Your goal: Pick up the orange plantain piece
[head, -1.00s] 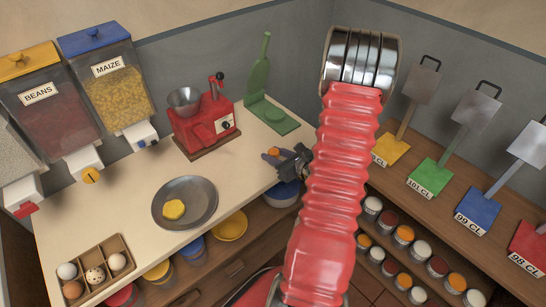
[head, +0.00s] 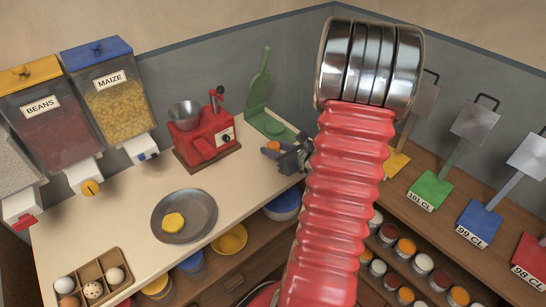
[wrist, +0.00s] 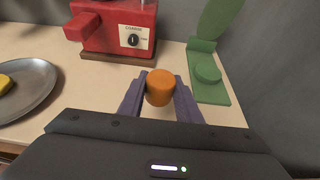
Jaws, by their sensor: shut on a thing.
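The orange plantain piece (wrist: 159,88) is a short orange cylinder between the two purple-grey fingers of my gripper (wrist: 160,100) in the wrist view. My gripper is shut on it. In the head view my gripper (head: 282,152) is at the right end of the cream counter, partly hidden by my red arm, and a bit of the orange piece (head: 273,146) shows at its tip. I cannot tell how far the piece is above the counter.
A grey plate (head: 160,227) with a yellow piece (head: 173,222) lies to the left. A red grinder (head: 206,135) and a green press (head: 266,120) stand behind. An egg box (head: 92,275) is at the front left. Counter between plate and gripper is clear.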

